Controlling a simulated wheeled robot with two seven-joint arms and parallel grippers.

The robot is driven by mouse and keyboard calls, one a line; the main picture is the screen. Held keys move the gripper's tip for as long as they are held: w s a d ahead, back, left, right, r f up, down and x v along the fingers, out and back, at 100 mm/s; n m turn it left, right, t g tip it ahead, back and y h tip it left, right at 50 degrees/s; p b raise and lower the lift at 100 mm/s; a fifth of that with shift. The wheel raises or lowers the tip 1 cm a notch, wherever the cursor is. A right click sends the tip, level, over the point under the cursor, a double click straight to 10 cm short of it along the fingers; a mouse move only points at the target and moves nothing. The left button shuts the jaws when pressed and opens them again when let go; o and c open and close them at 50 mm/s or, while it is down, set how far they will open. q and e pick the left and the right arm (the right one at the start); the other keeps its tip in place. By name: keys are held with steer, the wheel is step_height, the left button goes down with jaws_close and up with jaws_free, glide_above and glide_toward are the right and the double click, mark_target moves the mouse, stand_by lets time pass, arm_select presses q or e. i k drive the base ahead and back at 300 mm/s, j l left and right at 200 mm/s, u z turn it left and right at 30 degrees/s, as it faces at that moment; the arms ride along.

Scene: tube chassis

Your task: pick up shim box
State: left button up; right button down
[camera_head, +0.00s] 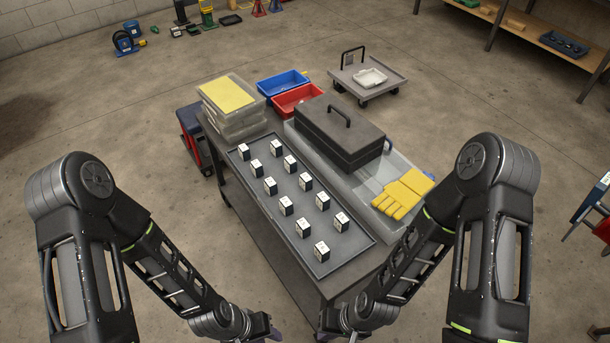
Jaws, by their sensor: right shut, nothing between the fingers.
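Several small white-and-black boxes, which look like the shim boxes (321,251), stand upright in two rows on a long dark grey tray (355,244). The tray lies on the cart top. My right gripper (323,334) is at the bottom edge, in front of the cart's near end and apart from the boxes; it is shut and empty. My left gripper (273,332) is at the bottom edge, left of the right one, partly cut off by the frame. Its fingers are too unclear to tell whether they are open.
A black toolbox (340,139) and yellow gloves (404,193) rest in a clear bin beside the tray. Stacked clear bins with a yellow lid (227,94) stand at the far left. Red (297,99) and blue (282,83) bins sit behind. Space above the tray is clear.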

mark_target(306, 181)
steer(key=i+j, duration=0.15)
steer(key=j, duration=0.25)
steer(key=i+j, duration=0.1)
steer(key=j, duration=0.3)
steer(key=i+j, duration=0.15)
steer(key=j, duration=0.25)
steer(key=i+j, duration=0.1)
steer(key=j, duration=0.3)
steer(key=z, duration=2.2)
steer(key=j, duration=0.1)
